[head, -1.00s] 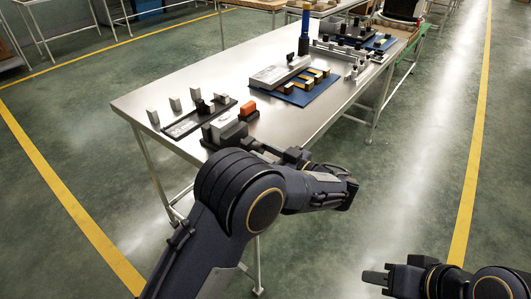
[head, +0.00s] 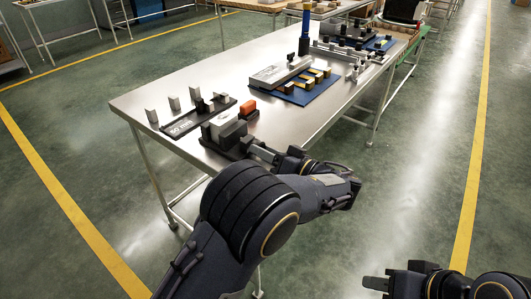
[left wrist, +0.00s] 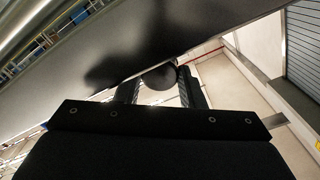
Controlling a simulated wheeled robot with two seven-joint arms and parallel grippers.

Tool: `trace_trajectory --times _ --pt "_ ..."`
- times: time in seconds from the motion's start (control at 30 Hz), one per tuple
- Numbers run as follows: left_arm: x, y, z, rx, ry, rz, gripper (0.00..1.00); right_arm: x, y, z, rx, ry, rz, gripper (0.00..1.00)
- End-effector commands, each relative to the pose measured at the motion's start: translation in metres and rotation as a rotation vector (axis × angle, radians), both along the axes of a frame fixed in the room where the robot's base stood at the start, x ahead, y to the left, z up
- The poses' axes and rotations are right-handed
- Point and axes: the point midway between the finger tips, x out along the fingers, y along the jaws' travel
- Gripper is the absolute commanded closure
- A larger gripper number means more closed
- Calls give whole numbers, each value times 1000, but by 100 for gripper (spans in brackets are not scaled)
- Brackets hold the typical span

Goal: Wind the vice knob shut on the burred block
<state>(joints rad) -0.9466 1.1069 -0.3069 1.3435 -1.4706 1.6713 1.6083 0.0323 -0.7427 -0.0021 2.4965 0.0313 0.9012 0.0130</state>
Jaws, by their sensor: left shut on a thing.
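The vice (head: 236,152) is a dark fixture at the near edge of the steel table, with a light grey block (head: 226,124) between its dark jaws. I cannot make out the burr on the block or any gap at the jaws. The vice knob is a dark round end (left wrist: 160,77) in the left wrist view, between the two fingers. My left gripper (head: 262,153) reaches the vice's near side and is shut on the knob; its fingers also show in the left wrist view (left wrist: 159,90). My right gripper (head: 376,281) hangs off the table at the lower right, away from the vice.
A blue mat (head: 298,95) with yellow and dark pieces lies farther back. The table's front right is bare.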

Motion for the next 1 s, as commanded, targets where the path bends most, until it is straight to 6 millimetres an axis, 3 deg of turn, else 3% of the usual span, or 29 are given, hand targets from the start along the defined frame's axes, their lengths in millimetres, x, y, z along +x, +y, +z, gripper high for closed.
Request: trace_trajectory --times 0.3,0.8,0.83,1.0 --pt "-1 0 -1 71 101 0 87 0 0 0 0 0 0 64" --pt "-1 0 -1 82 119 0 87 0 0 0 0 0 0 64" --pt "-1 0 -1 82 119 0 62 0 0 0 0 0 0 64" --pt "-1 0 -1 82 118 -1 43 0 0 0 0 0 0 64"
